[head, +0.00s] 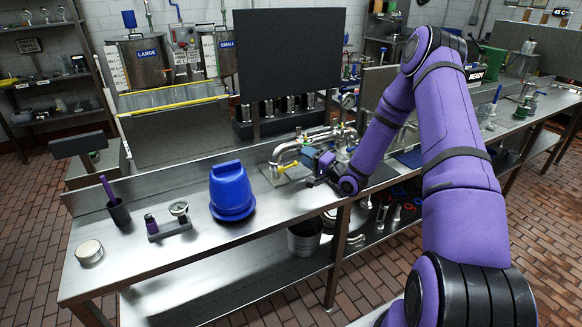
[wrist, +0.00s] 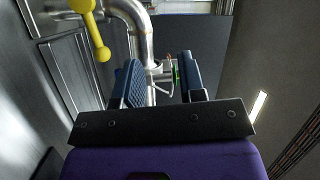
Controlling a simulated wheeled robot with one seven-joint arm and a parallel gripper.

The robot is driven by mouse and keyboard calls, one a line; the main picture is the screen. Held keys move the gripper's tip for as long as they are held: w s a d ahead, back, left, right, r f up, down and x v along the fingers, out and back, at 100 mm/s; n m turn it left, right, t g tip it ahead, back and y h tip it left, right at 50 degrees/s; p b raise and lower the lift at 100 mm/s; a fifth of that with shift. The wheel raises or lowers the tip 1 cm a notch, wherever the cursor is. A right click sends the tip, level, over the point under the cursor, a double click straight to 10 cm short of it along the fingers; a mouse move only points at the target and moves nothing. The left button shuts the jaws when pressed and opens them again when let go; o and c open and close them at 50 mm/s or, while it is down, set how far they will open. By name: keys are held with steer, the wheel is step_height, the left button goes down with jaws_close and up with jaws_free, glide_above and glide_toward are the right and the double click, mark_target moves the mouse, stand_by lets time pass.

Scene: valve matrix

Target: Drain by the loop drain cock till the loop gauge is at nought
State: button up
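The steel pipe loop (head: 290,150) stands on the bench, and its pipe (wrist: 145,45) rises ahead of me in the wrist view. A yellow lever handle (head: 287,166) is on its near side; it also shows at upper left in the wrist view (wrist: 95,35). A round gauge (head: 348,101) stands behind the pipework; its reading is too small to tell. My gripper (head: 316,168) is low beside the loop. In the wrist view its blue fingers (wrist: 158,82) are apart. A small red and green fitting (wrist: 174,73) shows beyond the gap. I cannot tell which part is the drain cock.
A blue bucket-like container (head: 231,192), a small stand with a dial (head: 179,210), a dark cup (head: 119,212) and a round tin (head: 89,252) are on the bench at left. A dark panel (head: 290,52) stands behind the loop. Bare bench lies between the container and loop.

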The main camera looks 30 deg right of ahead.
glide_toward(292, 166)
steer(key=x, duration=0.9)
steer(key=shift+w+f, duration=0.1)
steer(key=shift+f, duration=0.05)
steer(key=shift+w+a, duration=0.3)
steer(key=shift+w, duration=0.3)
steer(key=shift+c, duration=0.5)
jaws_close()
